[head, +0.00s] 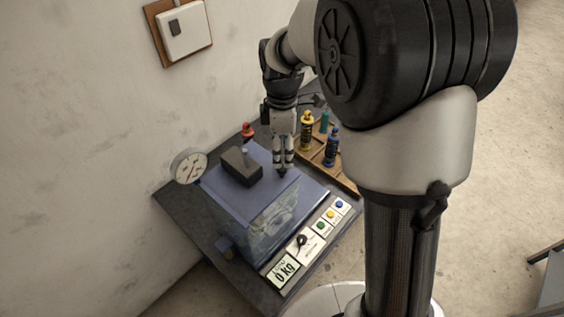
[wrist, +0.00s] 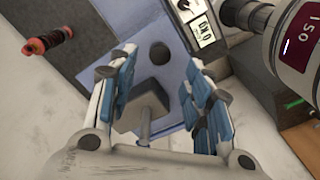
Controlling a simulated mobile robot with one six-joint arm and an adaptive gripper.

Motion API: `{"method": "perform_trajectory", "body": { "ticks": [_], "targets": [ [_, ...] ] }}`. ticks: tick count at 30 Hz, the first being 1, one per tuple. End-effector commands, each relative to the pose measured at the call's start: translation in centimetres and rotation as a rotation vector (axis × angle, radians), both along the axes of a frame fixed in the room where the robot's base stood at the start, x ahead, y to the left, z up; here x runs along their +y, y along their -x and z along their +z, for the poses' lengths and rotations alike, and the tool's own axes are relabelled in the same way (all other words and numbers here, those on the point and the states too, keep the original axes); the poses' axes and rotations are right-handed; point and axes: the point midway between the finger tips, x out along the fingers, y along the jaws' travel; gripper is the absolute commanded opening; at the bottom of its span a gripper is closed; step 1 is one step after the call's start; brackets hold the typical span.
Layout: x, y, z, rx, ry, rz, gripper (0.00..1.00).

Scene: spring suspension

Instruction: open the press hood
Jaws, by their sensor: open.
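The press has a blue-grey hood (head: 225,195) with a flat top and a see-through front, and it looks closed. A dark block (head: 241,166) with a short metal rod stands on its top; the block also shows in the wrist view (wrist: 140,106). A dark round knob (wrist: 158,52) sits on the hood top near its front edge. My gripper (head: 283,170) points down over the hood's right part, empty. In the wrist view my gripper's fingers (wrist: 160,60) are spread, with the knob between the tips. I cannot tell whether they touch the knob.
A control panel (head: 306,243) with buttons and a display reading 0 kg lies along the front. A round gauge (head: 188,166) stands at left. A wooden rack (head: 345,177) holds yellow (head: 307,131) and blue (head: 331,147) shock absorbers behind my gripper. A red one (wrist: 48,40) is nearby.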

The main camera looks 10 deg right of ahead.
Motion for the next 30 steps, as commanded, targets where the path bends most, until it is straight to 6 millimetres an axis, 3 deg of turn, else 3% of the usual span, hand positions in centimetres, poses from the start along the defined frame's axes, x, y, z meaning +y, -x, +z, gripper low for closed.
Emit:
{"method": "perform_trajectory", "body": {
  "ticks": [4, 10, 22, 30],
  "targets": [
    [0.0, 0.1, -3.0, 0.005, 0.0, 0.0, 0.46],
    [0.0, 0.0, -5.3, 0.002, 0.0, -0.001, 0.46],
    [0.0, 0.0, -5.9, 0.0, 0.0, -0.001, 0.45],
    [0.0, 0.0, -5.9, 0.0, 0.0, -0.001, 0.27]
  ]
}}
